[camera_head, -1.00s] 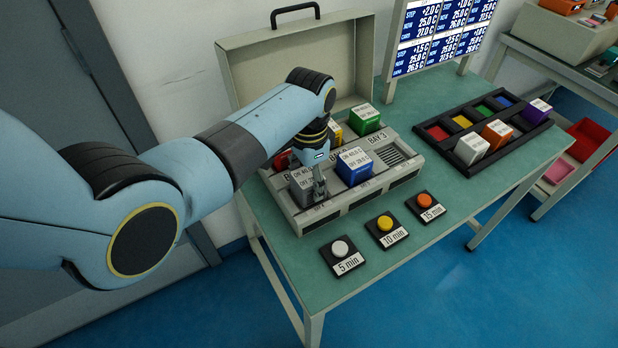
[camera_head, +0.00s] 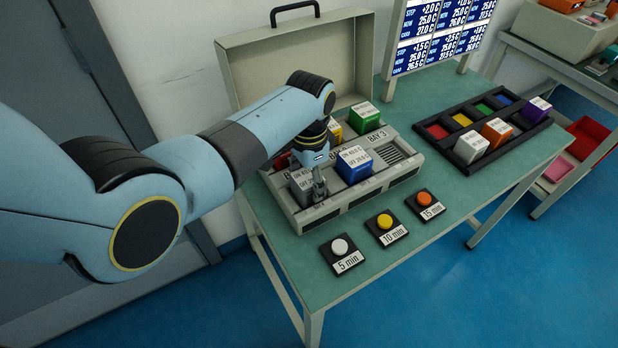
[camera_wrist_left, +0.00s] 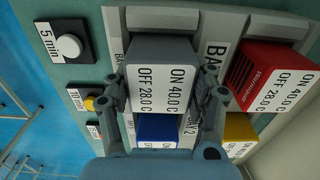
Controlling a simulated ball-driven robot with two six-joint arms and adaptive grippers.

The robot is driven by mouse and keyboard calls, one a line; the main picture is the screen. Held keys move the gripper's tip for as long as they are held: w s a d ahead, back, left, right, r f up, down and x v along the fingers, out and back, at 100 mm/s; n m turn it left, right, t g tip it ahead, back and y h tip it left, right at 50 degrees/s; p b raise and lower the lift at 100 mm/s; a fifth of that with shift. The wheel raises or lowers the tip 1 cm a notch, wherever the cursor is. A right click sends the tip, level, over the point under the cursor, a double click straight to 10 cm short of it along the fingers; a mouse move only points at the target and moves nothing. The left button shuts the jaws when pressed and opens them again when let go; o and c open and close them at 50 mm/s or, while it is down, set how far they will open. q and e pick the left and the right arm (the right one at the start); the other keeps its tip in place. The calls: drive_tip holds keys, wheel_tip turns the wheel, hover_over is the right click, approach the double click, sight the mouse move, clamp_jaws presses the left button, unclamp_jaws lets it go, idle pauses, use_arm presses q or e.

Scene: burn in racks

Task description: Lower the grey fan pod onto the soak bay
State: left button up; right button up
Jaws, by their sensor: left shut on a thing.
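The grey fan pod (camera_head: 299,190), with a white label on top, is at the front left of the grey soak unit (camera_head: 346,204). In the left wrist view the pod (camera_wrist_left: 160,72) sits between the two fingers. My left gripper (camera_head: 317,188) points down and is shut on the pod. The pod's lower part is hidden, so I cannot tell whether it touches the bay floor. My right gripper is not in view.
A blue pod (camera_head: 354,166), a green pod (camera_head: 364,118), a yellow pod (camera_wrist_left: 238,128) and a red pod (camera_wrist_left: 268,75) stand in neighbouring bays. A black tray (camera_head: 462,168) is at the right. Three timer buttons line the table's front.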

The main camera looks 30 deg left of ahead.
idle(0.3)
use_arm(q)
drive_tip(key=o, duration=1.4)
